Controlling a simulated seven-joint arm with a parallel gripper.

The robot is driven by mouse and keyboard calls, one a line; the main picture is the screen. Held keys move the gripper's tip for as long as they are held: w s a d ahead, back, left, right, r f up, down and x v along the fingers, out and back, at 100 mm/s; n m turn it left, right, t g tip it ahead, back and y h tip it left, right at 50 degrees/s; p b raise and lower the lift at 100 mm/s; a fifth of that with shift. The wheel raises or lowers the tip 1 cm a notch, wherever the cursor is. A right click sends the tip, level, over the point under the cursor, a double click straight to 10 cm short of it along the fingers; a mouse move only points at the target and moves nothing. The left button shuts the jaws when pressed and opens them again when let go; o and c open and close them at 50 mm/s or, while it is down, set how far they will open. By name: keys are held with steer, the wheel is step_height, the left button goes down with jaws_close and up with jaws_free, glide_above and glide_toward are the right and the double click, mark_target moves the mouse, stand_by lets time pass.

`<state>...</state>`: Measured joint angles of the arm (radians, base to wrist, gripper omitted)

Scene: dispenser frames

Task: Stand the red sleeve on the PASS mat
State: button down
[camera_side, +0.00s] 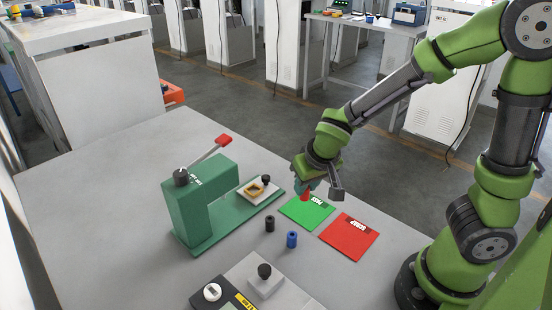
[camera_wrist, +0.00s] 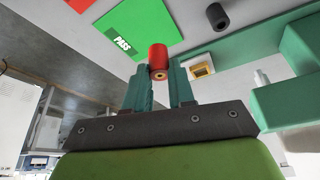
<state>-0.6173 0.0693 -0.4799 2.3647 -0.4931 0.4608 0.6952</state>
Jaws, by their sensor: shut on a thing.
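The red sleeve (camera_wrist: 157,55) is between the two teal fingers of my gripper (camera_wrist: 160,82) in the wrist view, and the gripper is shut on it. In the side view the red sleeve (camera_side: 305,194) shows below my gripper (camera_side: 304,187), at the far edge of the green PASS mat (camera_side: 300,213). The mat (camera_wrist: 128,24) also shows in the wrist view, beside the sleeve. I cannot tell whether the sleeve touches the mat.
A red SCRAP mat (camera_side: 348,240) lies beside the PASS mat. A black sleeve (camera_side: 270,224) and a blue sleeve (camera_side: 292,239) stand on the table nearby. A green press (camera_side: 195,210) with a red-tipped lever stands at left. A grey block with a black knob (camera_side: 265,280) is in front.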

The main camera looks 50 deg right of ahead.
steer(key=d+f+m, duration=0.1)
steer(key=w+d+f+m+h, duration=0.1)
steer(key=shift+f+m+g, duration=0.25)
steer(key=shift+m+g, duration=0.05)
steer(key=shift+m, duration=0.1)
steer(key=shift+f, duration=2.1)
steer(key=shift+f, duration=0.1)
steer(key=c, duration=1)
jaws_free()
steer(key=shift+o, duration=0.2)
steer(key=shift+w, duration=0.1)
